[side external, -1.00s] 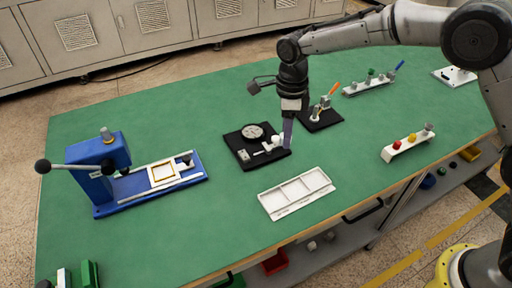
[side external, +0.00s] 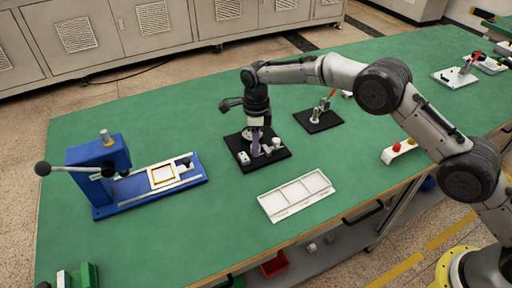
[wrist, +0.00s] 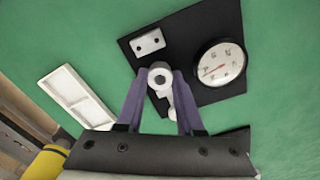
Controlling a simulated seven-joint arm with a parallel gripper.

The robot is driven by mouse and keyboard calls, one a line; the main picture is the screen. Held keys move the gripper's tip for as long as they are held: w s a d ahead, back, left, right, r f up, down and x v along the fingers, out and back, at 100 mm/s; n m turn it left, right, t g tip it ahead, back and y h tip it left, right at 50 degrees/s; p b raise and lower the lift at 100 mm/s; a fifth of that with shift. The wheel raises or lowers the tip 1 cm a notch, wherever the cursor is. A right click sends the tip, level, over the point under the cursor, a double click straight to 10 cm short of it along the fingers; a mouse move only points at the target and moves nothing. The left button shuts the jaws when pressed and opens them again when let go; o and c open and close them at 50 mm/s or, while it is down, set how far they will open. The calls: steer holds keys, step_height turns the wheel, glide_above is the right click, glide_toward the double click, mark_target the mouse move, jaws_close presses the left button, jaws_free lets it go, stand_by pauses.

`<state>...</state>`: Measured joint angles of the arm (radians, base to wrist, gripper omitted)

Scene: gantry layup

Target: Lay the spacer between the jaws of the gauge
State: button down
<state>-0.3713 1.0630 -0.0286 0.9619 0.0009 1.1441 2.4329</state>
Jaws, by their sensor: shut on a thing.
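The gauge (side external: 275,160) is a black base plate on the green table. In the wrist view (wrist: 127,40) it carries a round dial (wrist: 219,64), a white block with two holes (wrist: 148,42) and a white post piece (wrist: 172,108). My gripper (side external: 255,153) points down over the plate, its purple fingers low between the block and the post. In the wrist view my gripper (wrist: 160,79) is shut on the spacer (wrist: 161,76), a small white ring with a dark centre. Whether the spacer touches the plate cannot be told. My gripper partly hides the dial in the side view.
A white compartment tray (side external: 296,197) lies just in front of the gauge. A blue lever press (side external: 98,170) with a slide stands to the left. Green table lies clear between press and gauge.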

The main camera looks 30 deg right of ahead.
steer(key=shift+f, duration=0.85)
steer(key=shift+f, duration=0.2)
steer(key=c, duration=0.5)
jaws_free()
steer(key=shift+c, duration=0.2)
steer(key=shift+r, duration=0.1)
step_height(320, 180, up, 11)
steer(key=shift+f, duration=0.1)
steer(key=shift+r, duration=0.7)
